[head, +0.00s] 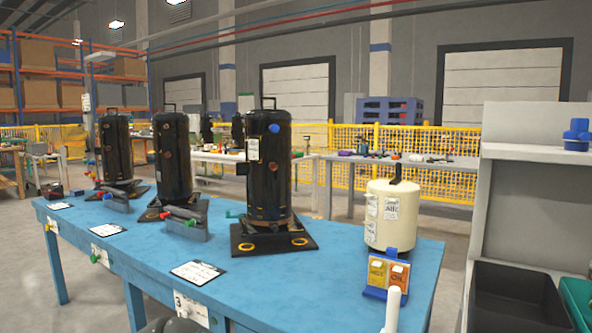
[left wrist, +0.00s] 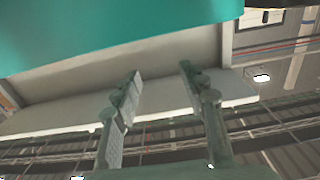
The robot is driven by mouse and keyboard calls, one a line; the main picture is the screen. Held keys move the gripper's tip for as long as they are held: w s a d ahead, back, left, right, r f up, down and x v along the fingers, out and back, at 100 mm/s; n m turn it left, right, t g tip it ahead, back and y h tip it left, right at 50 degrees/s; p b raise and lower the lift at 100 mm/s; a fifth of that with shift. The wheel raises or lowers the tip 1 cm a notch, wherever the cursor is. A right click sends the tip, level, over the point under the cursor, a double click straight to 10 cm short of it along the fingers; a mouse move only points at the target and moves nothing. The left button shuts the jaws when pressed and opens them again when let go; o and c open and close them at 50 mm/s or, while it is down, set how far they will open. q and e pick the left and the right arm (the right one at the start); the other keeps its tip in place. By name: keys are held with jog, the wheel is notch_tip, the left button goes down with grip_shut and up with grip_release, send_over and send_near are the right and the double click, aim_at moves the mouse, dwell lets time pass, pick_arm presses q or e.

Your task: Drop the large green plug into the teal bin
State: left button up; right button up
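The teal bin (head: 575,300) is cut off at the lower right edge of the head view, beside a black bin. A green plug (head: 233,214) shows at the lower left of the nearest black compressor (head: 268,170). Another green item (head: 95,257) sits at the blue table's front edge; I cannot tell which is the large plug. In the left wrist view my left gripper (left wrist: 161,70) has its fingers apart with nothing between them. A teal surface (left wrist: 120,25) fills the top of that view, beyond the fingertips. My right gripper is not in view.
The blue table (head: 345,270) carries several black compressors, a cream tank (head: 391,214) and a yellow-and-orange card holder (head: 388,274). A grey shelf unit (head: 530,150) holds a blue fitting (head: 577,134), with the black bin (head: 515,300) below.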

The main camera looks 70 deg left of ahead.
pick_arm(q)
jog(key=shift+o, duration=0.2)
jog(key=shift+r, duration=0.1)
notch_tip(320, 180, up, 10)
dwell(0.4)
dwell(0.5)
